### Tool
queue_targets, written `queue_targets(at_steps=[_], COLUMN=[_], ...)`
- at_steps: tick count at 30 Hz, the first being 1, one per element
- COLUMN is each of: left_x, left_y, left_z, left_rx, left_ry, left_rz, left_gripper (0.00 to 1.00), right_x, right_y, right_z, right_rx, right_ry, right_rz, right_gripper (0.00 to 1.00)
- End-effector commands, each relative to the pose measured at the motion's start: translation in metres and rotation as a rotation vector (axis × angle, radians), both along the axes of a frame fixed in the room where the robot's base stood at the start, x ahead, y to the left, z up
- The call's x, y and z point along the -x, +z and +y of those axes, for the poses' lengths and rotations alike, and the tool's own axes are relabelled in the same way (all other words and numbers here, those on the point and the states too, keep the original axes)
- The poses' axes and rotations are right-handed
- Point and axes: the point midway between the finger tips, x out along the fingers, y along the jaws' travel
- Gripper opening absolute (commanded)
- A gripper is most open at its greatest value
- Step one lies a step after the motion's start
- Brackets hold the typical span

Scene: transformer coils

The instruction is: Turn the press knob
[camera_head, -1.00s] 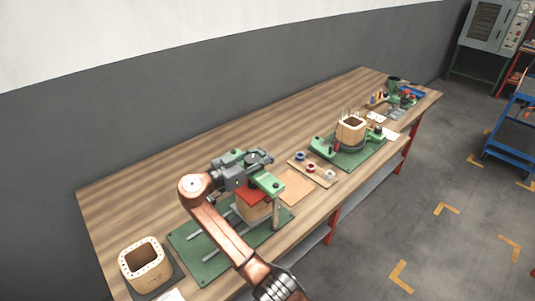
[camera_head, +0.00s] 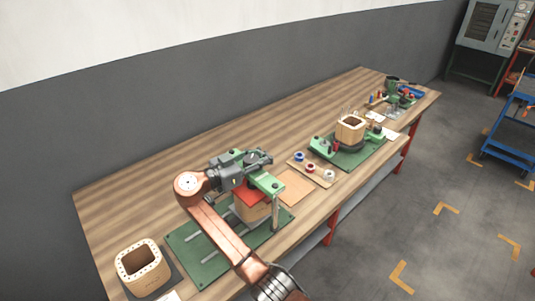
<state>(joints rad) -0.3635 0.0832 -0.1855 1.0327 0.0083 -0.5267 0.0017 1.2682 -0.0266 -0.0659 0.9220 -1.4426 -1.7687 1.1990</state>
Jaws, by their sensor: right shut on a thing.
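The press (camera_head: 269,183) has a green top beam and stands on a green base plate (camera_head: 210,268) on the wooden bench. A wooden coil block (camera_head: 258,211) with a red pad (camera_head: 250,196) on it sits under the beam. My right gripper (camera_head: 258,160) is at the top of the press, above the beam, and shut on the press knob. The knob is hidden by the gripper and too small to make out. My copper-coloured right arm comes up from the bottom and covers part of the plate. My left gripper is not in view.
A wooden coil block (camera_head: 143,268) stands at the bench's near left end. A tray of small spools (camera_head: 311,168) and another green fixture with a coil (camera_head: 350,128) stand to the right. The back of the bench (camera_head: 160,185) is clear.

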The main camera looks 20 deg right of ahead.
Motion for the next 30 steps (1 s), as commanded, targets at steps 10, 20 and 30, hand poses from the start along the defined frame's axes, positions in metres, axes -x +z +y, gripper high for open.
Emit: queue_targets(at_steps=[10,20,30], left_x=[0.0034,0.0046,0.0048], left_y=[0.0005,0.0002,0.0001], left_z=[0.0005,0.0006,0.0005], left_rx=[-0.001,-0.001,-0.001], left_ry=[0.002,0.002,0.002], left_rz=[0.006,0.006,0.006], left_gripper=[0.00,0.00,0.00], right_x=[-0.0016,-0.0015,-0.0011], right_y=[0.0052,0.0056,0.0055], right_z=[0.0052,0.0052,0.0043], right_rx=[0.007,0.006,0.006], right_ry=[0.012,0.012,0.010], right_rz=[-0.007,-0.008,-0.008], right_gripper=[0.00,0.00,0.23])
